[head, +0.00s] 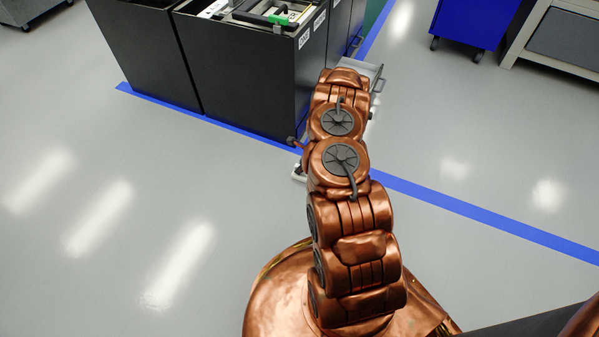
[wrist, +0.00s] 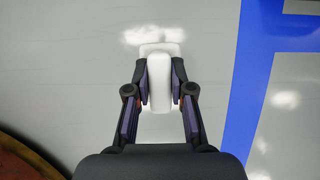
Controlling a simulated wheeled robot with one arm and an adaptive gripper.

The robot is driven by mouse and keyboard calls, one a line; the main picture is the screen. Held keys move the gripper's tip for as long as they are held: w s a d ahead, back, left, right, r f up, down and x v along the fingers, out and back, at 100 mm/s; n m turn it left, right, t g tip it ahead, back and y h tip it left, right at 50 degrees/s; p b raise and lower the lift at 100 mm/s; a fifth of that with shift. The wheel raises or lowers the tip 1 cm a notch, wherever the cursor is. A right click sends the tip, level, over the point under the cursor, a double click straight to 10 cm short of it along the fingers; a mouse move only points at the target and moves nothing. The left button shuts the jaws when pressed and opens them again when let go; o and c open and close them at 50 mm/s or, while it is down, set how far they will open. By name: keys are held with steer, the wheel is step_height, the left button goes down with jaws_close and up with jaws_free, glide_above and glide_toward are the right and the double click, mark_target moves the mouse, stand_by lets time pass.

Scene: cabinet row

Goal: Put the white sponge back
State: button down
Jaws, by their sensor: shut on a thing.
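The white sponge (wrist: 159,72) is a pale block between the two dark fingers of my gripper (wrist: 160,88) in the wrist view. The fingers are shut on its sides, and its far end sticks out past the fingertips. Grey floor shows behind it. In the head view my copper arm hides the gripper. A small pale piece shows low at the arm's left edge, but I cannot tell what it is.
Black cabinets (head: 245,80) stand in a row beyond my arm. A pale open drawer (head: 372,70) juts from their right side, partly behind my arm. Blue tape (head: 470,208) crosses the floor. A blue cart (head: 473,22) stands at the back right. The left floor is clear.

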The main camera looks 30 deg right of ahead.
steer(key=shift+w+a+f, duration=0.1)
steer(key=shift+w, duration=0.3)
steer(key=shift+f+b, duration=0.95)
steer(key=shift+f, duration=0.85)
steer(key=shift+f, duration=0.1)
steer(key=c, duration=1)
jaws_free()
